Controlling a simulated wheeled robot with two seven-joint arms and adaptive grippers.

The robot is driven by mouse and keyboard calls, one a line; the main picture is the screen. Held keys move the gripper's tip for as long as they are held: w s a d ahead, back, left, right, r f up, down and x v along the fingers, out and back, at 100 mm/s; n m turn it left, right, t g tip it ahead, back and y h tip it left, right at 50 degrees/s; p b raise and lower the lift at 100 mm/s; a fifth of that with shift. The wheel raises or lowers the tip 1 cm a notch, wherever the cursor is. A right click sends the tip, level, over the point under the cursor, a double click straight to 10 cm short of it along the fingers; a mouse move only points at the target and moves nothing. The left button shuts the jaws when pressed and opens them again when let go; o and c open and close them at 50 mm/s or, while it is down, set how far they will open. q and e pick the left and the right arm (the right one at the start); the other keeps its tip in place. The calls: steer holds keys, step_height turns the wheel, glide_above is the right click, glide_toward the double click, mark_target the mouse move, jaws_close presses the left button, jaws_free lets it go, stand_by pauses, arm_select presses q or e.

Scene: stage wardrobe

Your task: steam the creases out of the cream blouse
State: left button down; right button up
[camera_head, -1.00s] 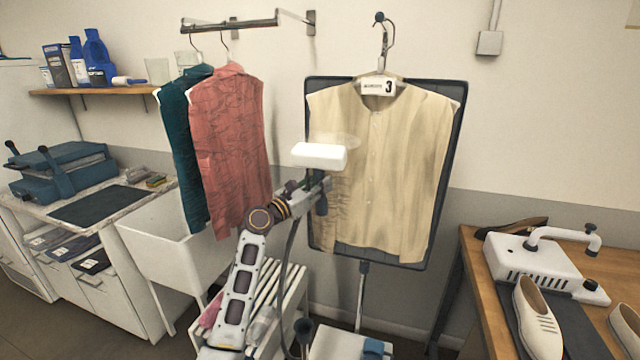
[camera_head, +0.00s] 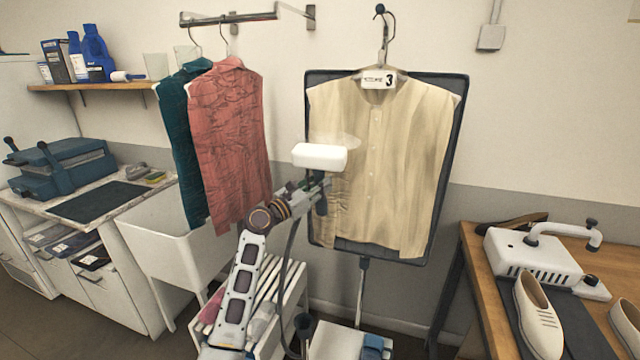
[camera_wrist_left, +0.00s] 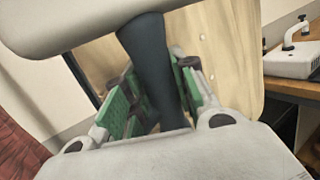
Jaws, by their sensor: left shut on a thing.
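The cream blouse (camera_head: 405,150) hangs on a hanger with a tag marked 3, in front of a dark upright board (camera_head: 457,130). Most of its front looks smooth with soft folds; fine creases show low on its left edge. My left gripper (camera_head: 318,190) is shut on the dark handle of a steamer (camera_head: 319,156) with a white head. The head is upright at the blouse's left side, with a faint puff of steam above it. It hides part of the blouse; contact cannot be told. In the left wrist view the handle (camera_wrist_left: 152,65) stands between the green finger pads. My right gripper is not in view.
A creased pink shirt (camera_head: 230,140) and a teal garment (camera_head: 180,130) hang on a rail at left, near my arm. A white sink (camera_head: 165,250) is below them. A wooden table (camera_head: 480,290) with shoes and a white device stands at right. A hose hangs below my gripper.

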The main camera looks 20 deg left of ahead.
mark_target(319, 209)
arm_select(q)
steer(key=shift+f+b, duration=0.8)
steer(key=shift+f, duration=0.75)
steer(key=shift+f, duration=0.1)
steer(key=shift+f+b, duration=0.6)
steer(key=shift+f, duration=0.45)
steer(key=shift+f+b, duration=0.8)
steer(key=shift+f, duration=0.6)
steer(key=shift+f, duration=0.2)
